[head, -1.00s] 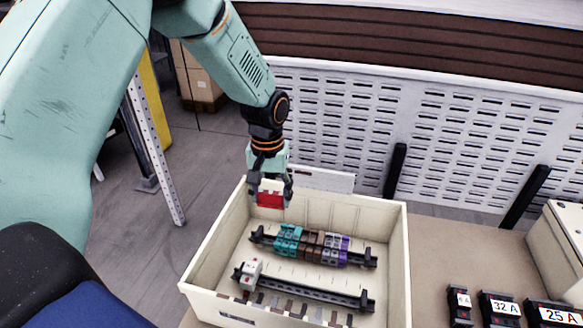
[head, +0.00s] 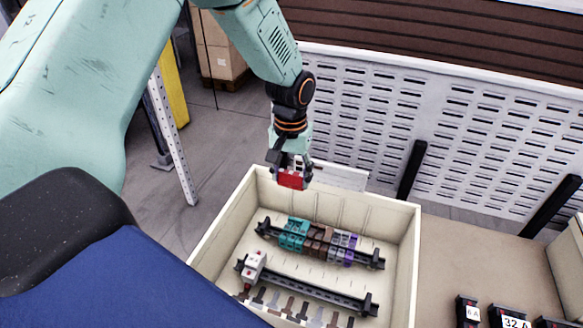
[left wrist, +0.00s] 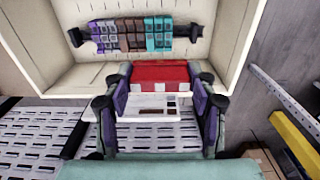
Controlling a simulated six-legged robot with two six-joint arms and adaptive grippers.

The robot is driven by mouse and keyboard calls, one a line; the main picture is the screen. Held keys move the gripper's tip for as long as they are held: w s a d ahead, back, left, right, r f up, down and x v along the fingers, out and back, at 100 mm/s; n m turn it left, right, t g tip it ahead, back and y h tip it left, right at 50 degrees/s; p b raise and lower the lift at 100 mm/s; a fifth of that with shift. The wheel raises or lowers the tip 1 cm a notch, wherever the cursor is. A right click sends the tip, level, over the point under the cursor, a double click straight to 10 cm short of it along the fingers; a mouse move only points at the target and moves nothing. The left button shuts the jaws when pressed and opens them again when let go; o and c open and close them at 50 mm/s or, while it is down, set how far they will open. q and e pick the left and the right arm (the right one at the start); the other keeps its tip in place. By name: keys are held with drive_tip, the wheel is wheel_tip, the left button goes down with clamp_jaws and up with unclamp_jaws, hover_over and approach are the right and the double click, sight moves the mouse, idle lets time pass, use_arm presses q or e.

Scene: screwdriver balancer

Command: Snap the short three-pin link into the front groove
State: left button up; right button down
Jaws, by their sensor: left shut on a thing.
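My left gripper (head: 290,178) is shut on a small red link (head: 291,181) and holds it over the back left corner of the cream box. The left wrist view shows the red link (left wrist: 160,75) between the two purple-padded fingers; its pins cannot be made out. Inside the box, a row of teal, brown, grey and purple terminal blocks (head: 318,240) sits on the back rail, and it also shows in the left wrist view (left wrist: 130,34). The link is apart from the blocks. The grooves are too small to tell apart. My right gripper is not in view.
The cream box (head: 411,262) has raised walls. A front rail (head: 318,287) carries a pale block (head: 254,266) at its left end. Several small parts lie along the box's front. Labelled black breakers (head: 510,317) stand right of the box. A slotted white panel (head: 480,150) stands behind.

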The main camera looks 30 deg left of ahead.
use_arm(q)
drive_tip(key=shift+d+f, duration=0.6)
drive_tip(key=shift+f, duration=0.25)
drive_tip(key=f+b, duration=0.6)
drive_tip(key=f, duration=0.1)
drive_tip(key=f+b, duration=0.5)
drive_tip(key=f, duration=0.2)
drive_tip(key=shift+w+a+f+b, duration=0.1)
drive_tip(key=shift+a+f+b, duration=0.1)
drive_tip(key=shift+b, duration=0.2)
drive_tip(key=f, duration=0.1)
drive_tip(key=f+b, duration=0.1)
drive_tip(key=shift+w+a+f, duration=0.25)
drive_tip(key=shift+a+f, duration=0.05)
drive_tip(key=shift+a, duration=0.05)
drive_tip(key=shift+f, duration=0.3)
drive_tip(key=shift+s+d+f+b, duration=0.25)
drive_tip(key=shift+b, duration=0.1)
drive_tip(key=shift+w+a+f, duration=0.15)
drive_tip(key=shift+w+f, duration=0.05)
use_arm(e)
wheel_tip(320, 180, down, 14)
use_arm(q)
drive_tip(key=shift+s+r, duration=0.1)
drive_tip(key=shift+s, duration=0.05)
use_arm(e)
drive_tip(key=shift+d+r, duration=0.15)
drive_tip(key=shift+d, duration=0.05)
